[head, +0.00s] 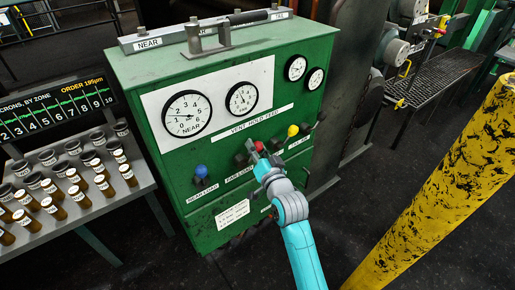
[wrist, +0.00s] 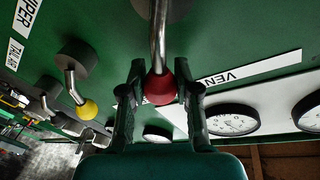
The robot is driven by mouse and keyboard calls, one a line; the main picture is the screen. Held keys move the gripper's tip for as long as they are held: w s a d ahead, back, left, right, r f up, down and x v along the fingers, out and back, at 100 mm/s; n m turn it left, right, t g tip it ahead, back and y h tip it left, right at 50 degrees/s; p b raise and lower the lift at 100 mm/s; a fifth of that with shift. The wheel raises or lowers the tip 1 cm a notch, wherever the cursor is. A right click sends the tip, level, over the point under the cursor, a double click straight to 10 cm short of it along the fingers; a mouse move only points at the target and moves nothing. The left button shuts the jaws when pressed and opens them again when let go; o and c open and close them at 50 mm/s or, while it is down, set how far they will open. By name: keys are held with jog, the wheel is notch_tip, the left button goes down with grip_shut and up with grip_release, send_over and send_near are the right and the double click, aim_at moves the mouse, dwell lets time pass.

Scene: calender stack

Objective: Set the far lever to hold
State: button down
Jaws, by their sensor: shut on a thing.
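The green control cabinet (head: 150,75) carries a row of levers under a strip lettered VENT HOLD FEED (head: 262,120). My gripper (head: 260,153) is at the red-knobbed lever beside the FAR LOAD label (head: 240,174). In the wrist view my gripper (wrist: 160,92) has one finger on each side of the red knob (wrist: 160,86) and is shut on it. The lever's metal rod (wrist: 158,40) runs straight from the knob to its hub. My gripper partly hides this lever in the head view. I cannot tell its exact setting.
A blue-knobbed lever (head: 201,171) is to the left, above NEAR LOAD. A yellow-knobbed lever (head: 293,130) is close on the right; its knob (wrist: 88,109) shows in the wrist view. NEAR and FAR dials (head: 187,114) are above. A yellow post (head: 450,165) stands at right.

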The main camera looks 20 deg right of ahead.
jog(key=n, duration=0.1)
jog(key=a+n, duration=0.1)
jog(key=a+r+n+t, duration=0.1)
jog(key=shift+s+n, duration=0.3)
jog(key=shift+n, duration=0.1)
jog(key=shift+s+a+r+n+y, duration=0.15)
jog(key=shift+a+n+y, duration=0.25)
jog(key=shift+n, duration=0.45)
jog(key=shift+s+a+n+y, duration=0.2)
jog(key=shift+a+n, duration=0.25)
jog(key=shift+n, duration=0.4)
jog(key=c, duration=0.8)
grip_release()
jog(key=s+d+f, duration=0.1)
jog(key=s+f, duration=0.1)
jog(key=s, duration=0.9)
jog(key=shift+s+d, duration=0.15)
jog(key=shift+s, duration=0.2)
